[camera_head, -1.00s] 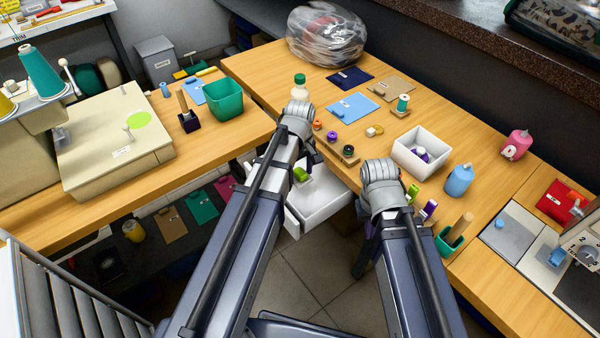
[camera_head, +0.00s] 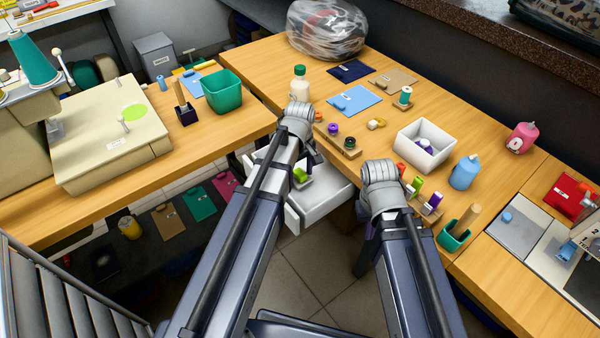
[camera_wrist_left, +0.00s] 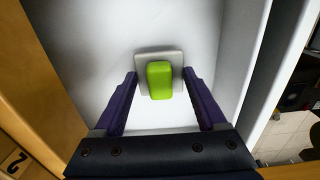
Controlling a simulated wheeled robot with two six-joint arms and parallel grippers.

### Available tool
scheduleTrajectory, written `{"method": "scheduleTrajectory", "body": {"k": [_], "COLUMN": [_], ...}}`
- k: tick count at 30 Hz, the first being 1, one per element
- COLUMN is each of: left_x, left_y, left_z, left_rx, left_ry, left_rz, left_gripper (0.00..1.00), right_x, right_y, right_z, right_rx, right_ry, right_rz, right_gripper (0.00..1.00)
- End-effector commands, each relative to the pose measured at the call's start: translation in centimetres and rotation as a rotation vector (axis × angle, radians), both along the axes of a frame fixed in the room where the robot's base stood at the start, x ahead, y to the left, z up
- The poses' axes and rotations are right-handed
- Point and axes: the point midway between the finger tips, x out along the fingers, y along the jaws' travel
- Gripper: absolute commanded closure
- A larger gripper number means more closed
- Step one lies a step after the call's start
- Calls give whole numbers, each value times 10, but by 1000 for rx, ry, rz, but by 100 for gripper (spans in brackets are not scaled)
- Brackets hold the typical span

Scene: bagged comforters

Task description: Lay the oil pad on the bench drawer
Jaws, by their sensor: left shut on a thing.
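The oil pad, a light grey square plate with a bright green block on it, is in the left wrist view (camera_wrist_left: 160,80). Its green part also shows in the head view (camera_head: 300,175). My left gripper (camera_wrist_left: 163,85) is shut on the pad, one purple finger on each side. The pad is over the inside of the open white bench drawer (camera_head: 322,207), whose pale floor and walls fill much of the wrist view (camera_wrist_left: 90,50). I cannot tell whether the pad touches the drawer floor. My right gripper (camera_head: 368,238) hangs beside the bench, its fingertips mostly hidden by my arm.
The wooden bench top (camera_head: 290,65) lies above the drawer. On it are a white bin (camera_head: 425,148), a blue bottle (camera_head: 464,172), a green-capped bottle (camera_head: 299,84) and a green bin (camera_head: 221,93). A sewing machine (camera_head: 110,130) stands at left.

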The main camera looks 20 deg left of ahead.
Motion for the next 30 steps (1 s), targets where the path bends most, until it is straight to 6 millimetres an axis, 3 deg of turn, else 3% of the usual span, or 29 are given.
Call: {"method": "scheduleTrajectory", "body": {"k": [24,25,30], "left_x": [0,0,0], "left_y": [0,0,0], "left_z": [-12,-12,-11], "left_rx": [0,0,0], "left_ry": [0,0,0], "left_rz": [0,0,0], "left_gripper": [80,25,6], "right_x": [0,0,0], "right_y": [0,0,0], "right_z": [-12,-12,-11], "right_rx": [0,0,0], "right_ry": [0,0,0], "right_rz": [0,0,0], "right_gripper": [100,100,100]}}
